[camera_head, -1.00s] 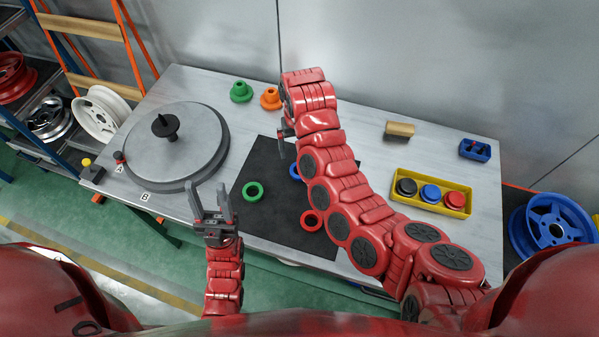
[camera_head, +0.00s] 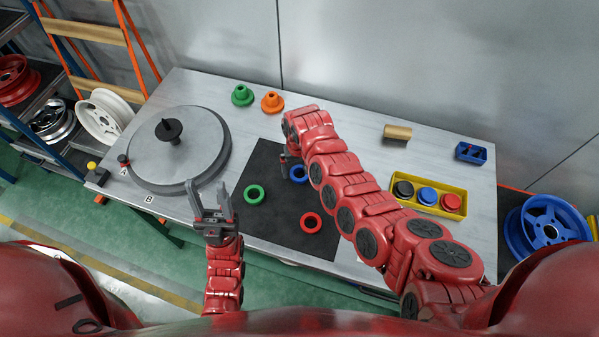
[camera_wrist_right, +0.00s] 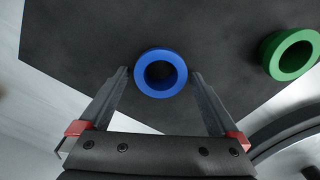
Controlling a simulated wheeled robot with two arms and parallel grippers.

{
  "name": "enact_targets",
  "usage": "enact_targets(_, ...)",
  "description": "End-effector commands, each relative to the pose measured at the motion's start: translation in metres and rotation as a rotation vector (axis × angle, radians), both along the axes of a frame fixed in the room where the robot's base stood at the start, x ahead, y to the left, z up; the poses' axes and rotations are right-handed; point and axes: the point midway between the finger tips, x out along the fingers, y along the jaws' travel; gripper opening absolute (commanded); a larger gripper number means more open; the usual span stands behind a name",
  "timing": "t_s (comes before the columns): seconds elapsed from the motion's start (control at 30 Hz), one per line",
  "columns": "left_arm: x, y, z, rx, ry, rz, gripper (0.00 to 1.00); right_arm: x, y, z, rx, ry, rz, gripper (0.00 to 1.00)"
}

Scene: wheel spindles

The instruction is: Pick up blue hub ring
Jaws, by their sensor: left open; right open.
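The blue hub ring (camera_head: 298,174) lies flat on the black mat (camera_head: 270,215), partly beside my right arm in the head view. In the right wrist view the blue ring (camera_wrist_right: 161,74) sits between and just beyond the two fingertips. My right gripper (camera_wrist_right: 162,72) is open and empty, with one finger on each side of the ring; I cannot tell its height above the mat. In the head view my right gripper (camera_head: 284,160) is mostly hidden by its arm. My left gripper (camera_head: 210,190) is open and empty near the turntable's right side.
A green ring (camera_head: 254,194) and a red ring (camera_head: 311,223) lie on the same mat. The turntable (camera_head: 170,160) with its black spindle is at left. A yellow tray (camera_head: 428,207) of caps stands at right. Green and orange flanged hubs (camera_head: 272,103) stand at the back.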

Motion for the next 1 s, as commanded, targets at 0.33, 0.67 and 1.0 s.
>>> enact_targets(0.33, 0.0000, 0.0000, 0.0006, 0.000, 0.000, 0.000, 0.50, -0.0008, -0.0002, -0.0033, 0.001, 0.002, -0.001, 0.92)
enact_targets(0.67, 0.0000, 0.0000, 0.0006, 0.000, 0.000, 0.000, 0.50, -0.0008, -0.0002, -0.0031, 0.001, 0.002, -0.001, 0.33)
enact_targets(1.0, 0.0000, 0.0000, 0.0001, 0.000, 0.000, 0.000, 0.50, -0.0004, 0.0001, -0.0023, 0.001, 0.001, -0.001, 0.23)
